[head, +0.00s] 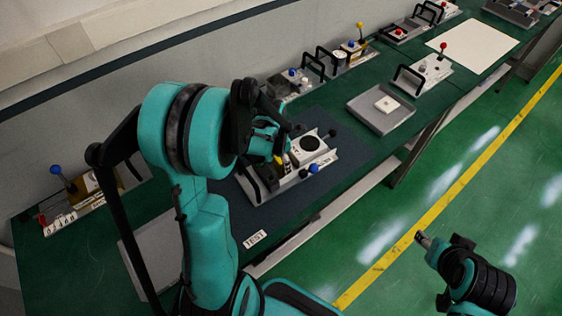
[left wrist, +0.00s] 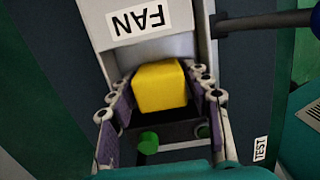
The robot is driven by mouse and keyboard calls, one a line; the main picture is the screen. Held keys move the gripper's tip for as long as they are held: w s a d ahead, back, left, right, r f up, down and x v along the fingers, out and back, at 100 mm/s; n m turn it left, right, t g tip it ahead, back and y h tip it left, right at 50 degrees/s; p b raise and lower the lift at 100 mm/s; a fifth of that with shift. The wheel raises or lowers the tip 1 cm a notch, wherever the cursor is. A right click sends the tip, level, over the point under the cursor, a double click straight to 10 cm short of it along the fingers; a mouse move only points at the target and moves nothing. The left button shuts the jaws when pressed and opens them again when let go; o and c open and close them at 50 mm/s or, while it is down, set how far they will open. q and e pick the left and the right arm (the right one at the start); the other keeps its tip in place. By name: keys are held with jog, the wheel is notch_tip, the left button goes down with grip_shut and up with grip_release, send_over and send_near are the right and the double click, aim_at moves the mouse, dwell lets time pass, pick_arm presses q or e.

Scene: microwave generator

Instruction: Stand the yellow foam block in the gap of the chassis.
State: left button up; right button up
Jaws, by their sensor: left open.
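The chassis (head: 292,182) is a light metal unit with a round black fan and black handles, on the dark mat below my left gripper. In the left wrist view its white part with a FAN label (left wrist: 150,20) lies just beyond the block. The yellow foam block (left wrist: 160,86) is between the two open fingers of my left gripper (left wrist: 163,108), with space visible on both sides. It appears to be at the chassis, but its base and the gap are hidden. In the head view my arm covers most of this spot. My right gripper (head: 424,240) is over the floor at lower right, its jaws unclear.
A blue knob (head: 314,168) stands at the chassis's near right. A grey tray (head: 374,111) with a white block lies further right. Several other units with handles and coloured knobs line the bench's back. A TEST label (head: 255,239) is on the mat.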

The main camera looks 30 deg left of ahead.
aim_at(277, 160)
pick_arm(q)
jog(key=r+p, duration=0.1)
jog(key=r, duration=0.3)
jog(key=r+p, duration=0.1)
jog(key=r, duration=0.2)
jog(key=s+r+p, duration=0.1)
jog(key=r, duration=0.3)
jog(key=shift+s+a+r, duration=0.1)
jog(key=shift+a+r, duration=0.25)
jog(key=s+d+r+m+t, duration=0.3)
jog(key=s+d+m, duration=0.2)
jog(key=m, duration=1)
jog(key=s+d+r+m+t, duration=0.3)
jog(key=d+m, duration=0.3)
jog(key=m, duration=0.9)
jog(key=shift+s+d+r+m+y, duration=0.15)
jog(key=shift+s+r+m+y, duration=0.25)
jog(key=shift+s, duration=0.45)
